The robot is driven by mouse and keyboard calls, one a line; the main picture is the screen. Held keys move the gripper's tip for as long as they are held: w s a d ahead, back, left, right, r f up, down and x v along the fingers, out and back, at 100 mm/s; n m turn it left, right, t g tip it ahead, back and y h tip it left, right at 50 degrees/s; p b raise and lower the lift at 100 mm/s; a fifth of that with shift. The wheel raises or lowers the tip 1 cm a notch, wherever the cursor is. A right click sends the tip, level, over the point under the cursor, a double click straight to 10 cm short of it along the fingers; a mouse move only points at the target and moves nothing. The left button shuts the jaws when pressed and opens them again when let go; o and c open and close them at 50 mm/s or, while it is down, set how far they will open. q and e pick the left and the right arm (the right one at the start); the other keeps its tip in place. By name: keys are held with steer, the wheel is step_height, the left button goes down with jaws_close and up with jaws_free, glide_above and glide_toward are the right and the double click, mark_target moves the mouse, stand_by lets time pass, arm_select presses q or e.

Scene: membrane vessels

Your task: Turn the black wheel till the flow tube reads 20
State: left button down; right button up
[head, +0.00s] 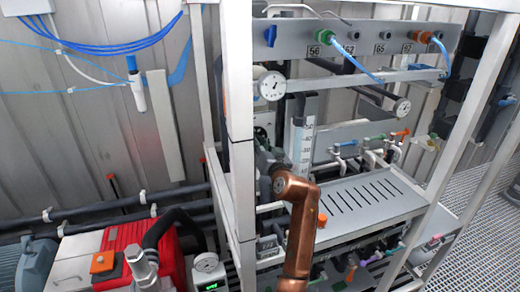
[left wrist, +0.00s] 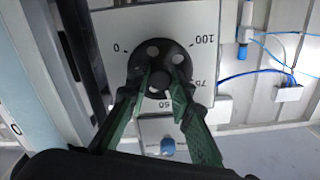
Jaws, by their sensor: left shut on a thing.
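The black wheel (left wrist: 165,62) is in the left wrist view, on a pale plate with a printed scale showing 0, 50, 75 and 100, upside down. My left gripper (left wrist: 162,77) has its two green fingers on either side of the wheel's hub and is shut on the wheel. In the head view the wheel and fingertips are hidden or too dark to make out behind my copper-coloured arm. The flow tube (head: 301,146) stands upright in the head view with a numbered scale; its reading is too small to tell. My right gripper is in neither view.
A white frame post (head: 240,120) stands just left of my arm. A slotted grey shelf (head: 365,205) lies to the right, with coloured valves behind it. A round gauge (head: 272,86) is above. A red pump (head: 125,245) is at lower left.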

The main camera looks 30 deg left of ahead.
arm_select(q)
steer(key=shift+r, duration=0.15)
steer(key=c, duration=1.8)
jaws_free()
steer(key=shift+d, duration=0.15)
steer(key=shift+c, duration=0.2)
steer(key=shift+o, duration=0.6)
steer(key=v, duration=0.7)
steer(key=shift+s, duration=0.25)
steer(key=shift+d, duration=0.1)
